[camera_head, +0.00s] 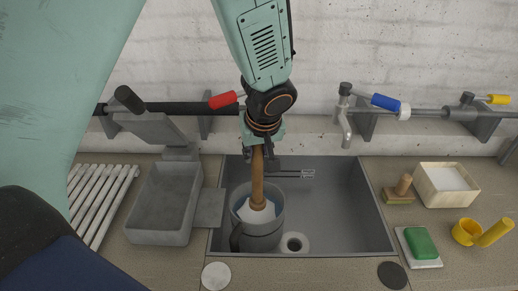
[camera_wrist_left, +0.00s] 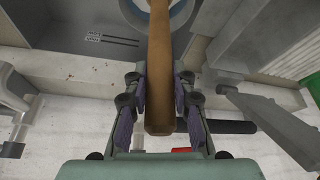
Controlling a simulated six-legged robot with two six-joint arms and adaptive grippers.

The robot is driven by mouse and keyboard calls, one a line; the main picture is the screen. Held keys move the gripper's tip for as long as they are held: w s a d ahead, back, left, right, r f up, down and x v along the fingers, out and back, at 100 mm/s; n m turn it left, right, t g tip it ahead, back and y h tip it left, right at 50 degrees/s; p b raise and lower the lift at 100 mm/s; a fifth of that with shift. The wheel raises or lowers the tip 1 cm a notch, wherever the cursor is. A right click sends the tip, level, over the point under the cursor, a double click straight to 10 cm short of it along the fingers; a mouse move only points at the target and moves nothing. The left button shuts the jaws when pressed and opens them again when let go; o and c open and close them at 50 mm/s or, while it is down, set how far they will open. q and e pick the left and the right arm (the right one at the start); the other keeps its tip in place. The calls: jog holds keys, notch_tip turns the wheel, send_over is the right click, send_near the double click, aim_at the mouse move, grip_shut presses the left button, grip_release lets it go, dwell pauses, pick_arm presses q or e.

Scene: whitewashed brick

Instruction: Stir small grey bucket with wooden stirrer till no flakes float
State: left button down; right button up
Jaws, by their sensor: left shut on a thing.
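A small grey bucket (camera_head: 262,232) stands upright in the left part of the grey sink. My left gripper (camera_head: 262,150) is above it, shut on the upper end of the wooden stirrer (camera_head: 257,180). The stirrer hangs nearly upright, with its lower end inside the bucket. Pale, whitish-blue contents (camera_head: 252,215) show around it; I cannot make out single flakes. In the left wrist view the fingers (camera_wrist_left: 160,105) lie on both sides of the stirrer (camera_wrist_left: 160,60), and the bucket's rim (camera_wrist_left: 184,12) shows at the top edge. My right gripper is in neither view.
The sink (camera_head: 335,215) has free room on the right, with a drain (camera_head: 294,243) beside the bucket. A tap (camera_head: 345,125) stands behind it. A grey box (camera_head: 160,205) is at left; a brush (camera_head: 402,190), wooden box (camera_head: 445,185), green sponge (camera_head: 420,243) and yellow scoop (camera_head: 480,233) lie right.

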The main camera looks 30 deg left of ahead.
pick_arm(q)
jog(key=shift+s+f+b, duration=0.45)
jog(key=shift+b, duration=0.05)
jog(key=shift+s+d+f+b, duration=0.1)
jog(key=shift+f+b, duration=0.2)
jog(key=b, duration=0.3)
send_over(258, 198)
jog(key=x, duration=0.5)
jog(key=shift+s+d+f, duration=0.1)
jog(key=shift+s+d, duration=0.2)
jog(key=shift+s+f+b, duration=0.3)
jog(key=shift+f+b, duration=0.4)
jog(key=shift+b, duration=0.05)
notch_tip(258, 198, down, 8)
jog(key=b, duration=0.8)
jog(key=shift+w+r, duration=0.1)
jog(key=shift+r, duration=0.05)
jog(key=shift+w+f+b, duration=0.15)
jog(key=shift+f+b, duration=0.6)
jog(key=shift+b, duration=0.1)
jog(key=shift+r, duration=0.15)
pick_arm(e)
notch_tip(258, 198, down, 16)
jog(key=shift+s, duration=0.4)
pick_arm(q)
jog(key=shift+s, duration=0.2)
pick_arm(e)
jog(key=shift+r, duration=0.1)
pick_arm(q)
jog(key=shift+w, duration=0.15)
